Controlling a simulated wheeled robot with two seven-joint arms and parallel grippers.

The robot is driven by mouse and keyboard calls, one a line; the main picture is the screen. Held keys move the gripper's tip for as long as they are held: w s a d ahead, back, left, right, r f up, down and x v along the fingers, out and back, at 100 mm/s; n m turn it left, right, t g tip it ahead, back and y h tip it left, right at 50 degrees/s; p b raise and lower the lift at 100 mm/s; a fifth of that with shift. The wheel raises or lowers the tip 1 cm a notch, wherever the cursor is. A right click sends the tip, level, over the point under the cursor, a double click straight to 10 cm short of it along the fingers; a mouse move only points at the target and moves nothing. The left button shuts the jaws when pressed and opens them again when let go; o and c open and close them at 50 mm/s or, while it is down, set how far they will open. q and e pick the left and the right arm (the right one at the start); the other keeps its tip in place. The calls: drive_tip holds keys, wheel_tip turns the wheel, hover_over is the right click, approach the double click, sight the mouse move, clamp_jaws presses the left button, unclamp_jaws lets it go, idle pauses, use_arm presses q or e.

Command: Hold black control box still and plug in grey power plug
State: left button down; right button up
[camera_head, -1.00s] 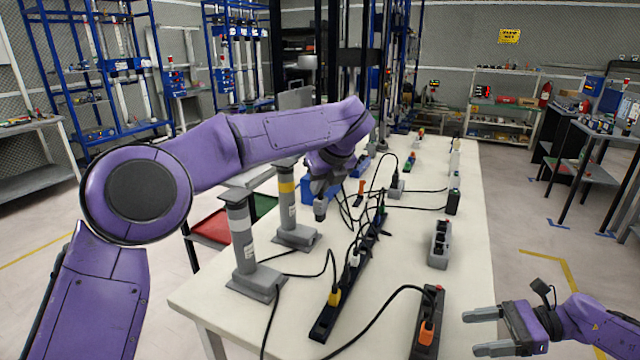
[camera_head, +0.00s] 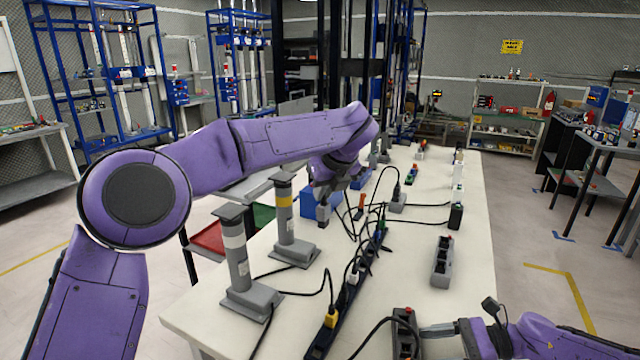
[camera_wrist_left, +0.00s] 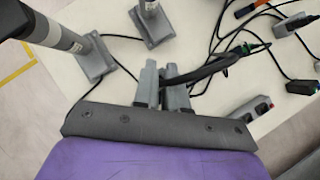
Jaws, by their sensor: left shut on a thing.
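The black control box (camera_head: 403,345), with a red button on top, sits at the near end of the white table, cut off by the bottom edge of the head view. My right gripper (camera_head: 437,329) comes in from the right; one grey finger reaches the box's right side. Its other finger is not visible, and I cannot tell whether it grips. My left gripper (camera_head: 323,213) hangs over the table's left side. In the left wrist view its fingers (camera_wrist_left: 167,87) are shut on what looks like the grey power plug, mostly hidden between them. A black cable (camera_wrist_left: 212,68) runs from there.
A dark power strip (camera_head: 342,306) with several plugs and cables runs along the table (camera_head: 470,225). Two grey posts on bases (camera_head: 252,302) stand at left. A grey socket block (camera_head: 442,262) sits right of centre.

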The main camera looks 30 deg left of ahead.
drive_tip(key=shift+w+f, duration=0.45)
drive_tip(key=shift+w, duration=0.05)
drive_tip(key=shift+s+a+r, duration=0.1)
drive_tip(key=shift+s+r, duration=0.05)
drive_tip(key=shift+s, duration=0.1)
drive_tip(key=shift+s+r, duration=0.15)
drive_tip(key=shift+c, duration=0.9)
drive_tip(key=shift+w, duration=0.25)
clamp_jaws()
drive_tip(key=shift+o, duration=2.3)
unclamp_jaws()
